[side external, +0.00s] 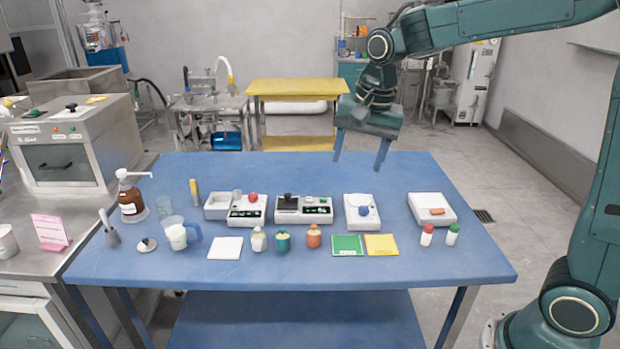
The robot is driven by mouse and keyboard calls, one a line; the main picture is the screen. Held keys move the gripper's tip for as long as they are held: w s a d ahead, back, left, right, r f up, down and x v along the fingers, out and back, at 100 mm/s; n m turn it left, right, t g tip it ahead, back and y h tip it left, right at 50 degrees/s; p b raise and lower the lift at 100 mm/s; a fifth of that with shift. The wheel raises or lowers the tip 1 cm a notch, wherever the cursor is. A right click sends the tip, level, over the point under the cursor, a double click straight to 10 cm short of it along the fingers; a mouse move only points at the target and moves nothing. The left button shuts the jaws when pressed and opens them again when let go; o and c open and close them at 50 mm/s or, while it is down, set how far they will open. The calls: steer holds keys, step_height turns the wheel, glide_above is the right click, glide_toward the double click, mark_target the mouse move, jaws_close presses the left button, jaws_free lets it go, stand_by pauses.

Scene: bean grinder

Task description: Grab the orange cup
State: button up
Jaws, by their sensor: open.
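A small orange cup (314,237) stands on the blue table, toward its front middle. It has a rounded body with a narrower top. A similar green cup (283,241) is to its left, and a cream one (259,240) stands further left. My gripper (358,161) is open and empty, pointing down above the back part of the table. It is well above, behind and a little to the right of the orange cup, touching nothing. No part of the orange cup is hidden from this side.
Green and yellow squares (381,245) lie right of the orange cup. White devices (304,209) stand in a row behind it. Two small bottles (427,236) stand further right. A glass pitcher (178,236) and brown bottle (131,197) are at left. The front table strip (330,272) is clear.

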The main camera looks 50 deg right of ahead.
steer(key=w+f+m+g, duration=0.1)
steer(key=w+f+m, duration=0.3)
steer(key=w+f, duration=0.25)
steer(key=m+g, duration=0.1)
steer(key=m, duration=0.3)
glide_above(314, 224)
step_height(314, 224, down, 7)
steer(key=shift+f, duration=4.1)
steer(key=shift+f, duration=0.1)
steer(key=shift+f, duration=2.5)
steer(key=c, duration=1.1)
